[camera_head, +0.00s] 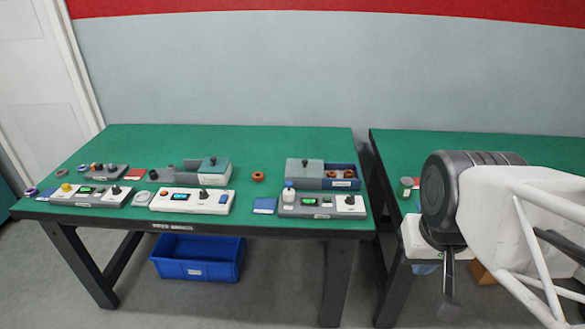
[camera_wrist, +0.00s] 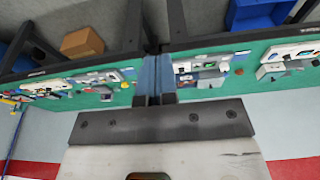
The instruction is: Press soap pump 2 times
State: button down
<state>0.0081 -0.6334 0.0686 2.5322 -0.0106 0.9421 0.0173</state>
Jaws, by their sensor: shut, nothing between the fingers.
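I cannot clearly make out a soap pump in either view. My gripper (camera_head: 447,304) hangs at the right, in front of the second table and well apart from the bottle-like thing. Its fingers look blurred there. In the wrist view my gripper (camera_wrist: 153,62) is shut and empty, with the tables upside down beyond it.
The green-topped table (camera_head: 225,147) holds several test units, grey boxes and small rings. A second green table (camera_head: 430,150) stands to the right, across a narrow gap. A blue bin (camera_head: 198,265) sits on the floor beneath the first table. The back of the first table is clear.

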jog(key=w+a+r+h, duration=0.1)
jog(key=w+r+h, duration=0.1)
jog(key=w, duration=1.2)
jog(key=t+h, duration=0.4)
jog(key=h, duration=0.1)
send_over(287, 182)
notch_tip(287, 182, down, 13)
jog(key=shift+f, duration=0.15)
jog(key=shift+f, duration=4.3)
